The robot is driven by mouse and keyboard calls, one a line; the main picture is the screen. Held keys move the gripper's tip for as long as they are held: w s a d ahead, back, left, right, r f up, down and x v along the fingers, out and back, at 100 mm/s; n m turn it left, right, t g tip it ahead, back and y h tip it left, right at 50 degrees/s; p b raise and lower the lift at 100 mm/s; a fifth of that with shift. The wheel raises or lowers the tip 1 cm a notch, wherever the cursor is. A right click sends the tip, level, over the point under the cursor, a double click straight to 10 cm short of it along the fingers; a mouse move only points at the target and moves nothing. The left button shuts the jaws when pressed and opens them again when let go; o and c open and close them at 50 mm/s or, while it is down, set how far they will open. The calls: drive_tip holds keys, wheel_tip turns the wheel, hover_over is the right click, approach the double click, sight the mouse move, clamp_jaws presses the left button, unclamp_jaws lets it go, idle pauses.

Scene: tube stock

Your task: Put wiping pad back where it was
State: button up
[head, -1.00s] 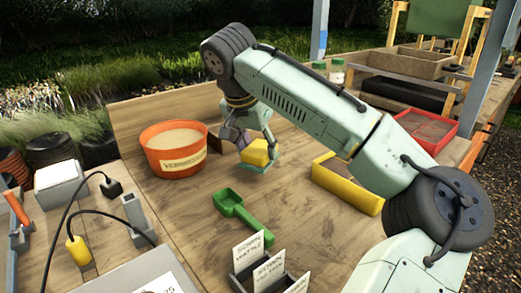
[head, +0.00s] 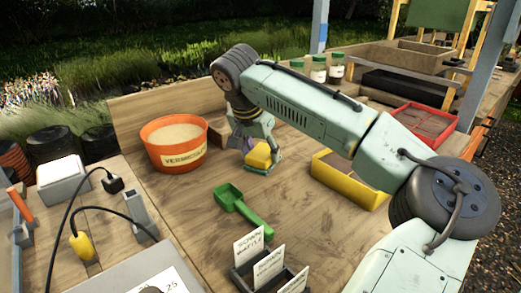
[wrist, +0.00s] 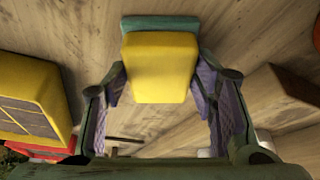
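The wiping pad (head: 260,155) is a yellow block with a green layer on its lower face. My gripper (head: 251,151) is shut on it, low over the wooden bench right of the orange tub. In the wrist view the pad (wrist: 160,70) sits between the two purple-lined fingers (wrist: 160,86), which press close to its sides, with its green layer at the far edge. I cannot tell whether the pad touches the bench.
The orange tub (head: 175,157) stands left of the gripper, with a brown block (head: 220,132) behind. A green scoop (head: 243,208) lies in front. A yellow tray (head: 345,190) is to the right, and jars (head: 318,70) stand behind my arm. Bare bench lies around the scoop.

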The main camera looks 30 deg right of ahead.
drive_tip(key=o, duration=0.3)
drive_tip(key=shift+o, duration=0.2)
drive_tip(key=shift+r, duration=0.1)
drive_tip(key=shift+r, duration=0.25)
drive_tip(key=b+v, duration=0.1)
drive_tip(key=v, duration=1.1)
drive_tip(key=shift+f, duration=0.15)
